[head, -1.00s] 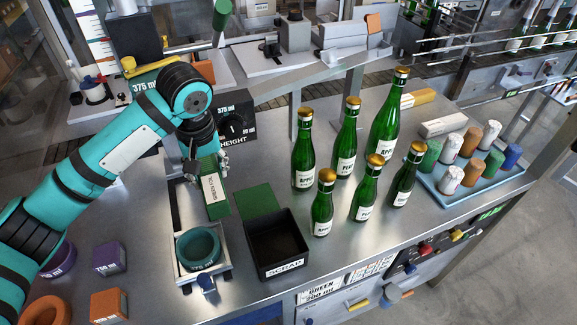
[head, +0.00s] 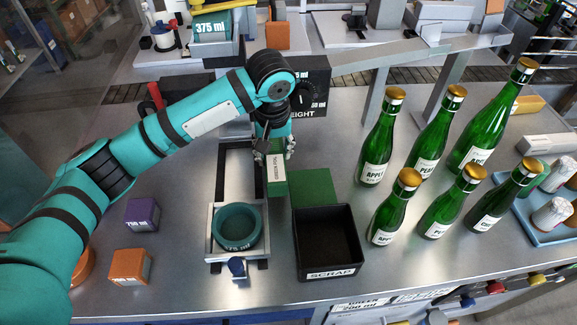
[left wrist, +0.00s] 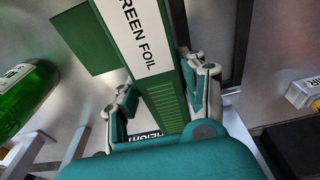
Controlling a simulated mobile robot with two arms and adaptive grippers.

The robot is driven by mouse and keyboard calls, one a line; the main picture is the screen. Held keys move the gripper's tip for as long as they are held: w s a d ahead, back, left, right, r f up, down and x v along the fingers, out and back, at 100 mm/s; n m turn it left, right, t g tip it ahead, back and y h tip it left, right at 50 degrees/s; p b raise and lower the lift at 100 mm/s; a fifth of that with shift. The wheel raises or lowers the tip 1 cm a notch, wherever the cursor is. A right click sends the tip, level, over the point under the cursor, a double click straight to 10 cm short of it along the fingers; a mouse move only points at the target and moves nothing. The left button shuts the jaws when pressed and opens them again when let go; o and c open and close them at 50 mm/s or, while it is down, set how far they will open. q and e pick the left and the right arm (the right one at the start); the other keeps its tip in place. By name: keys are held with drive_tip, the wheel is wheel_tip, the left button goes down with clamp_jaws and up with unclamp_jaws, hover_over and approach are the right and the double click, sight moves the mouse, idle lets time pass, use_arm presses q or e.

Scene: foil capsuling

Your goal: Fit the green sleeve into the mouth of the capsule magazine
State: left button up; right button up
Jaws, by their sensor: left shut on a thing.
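The green sleeve (head: 276,178) is a long box with a white label; in the left wrist view the sleeve (left wrist: 150,60) reads "GREEN FOIL". My left gripper (head: 272,150) is shut on its upper end, one finger on each side. The sleeve hangs roughly upright, its lower end between a metal frame and a flat green plate (head: 314,186). Whether its lower end touches anything cannot be told. In the left wrist view my left gripper (left wrist: 158,95) holds it from both sides. I cannot make out which part is the capsule magazine's mouth. My right gripper is not in view.
The metal frame (head: 212,240) holds a teal ring (head: 237,226) marked 375 ml. A black SCRAP box (head: 327,270) stands in front of the plate. Several green bottles (head: 375,150) stand to the right. Purple (head: 142,214) and orange (head: 131,266) blocks lie at the left.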

use_arm(q)
drive_tip(key=shift+f+p, duration=0.6)
drive_tip(key=shift+f, duration=2.85)
drive_tip(key=o, duration=1.2)
drive_tip(key=shift+f, duration=0.1)
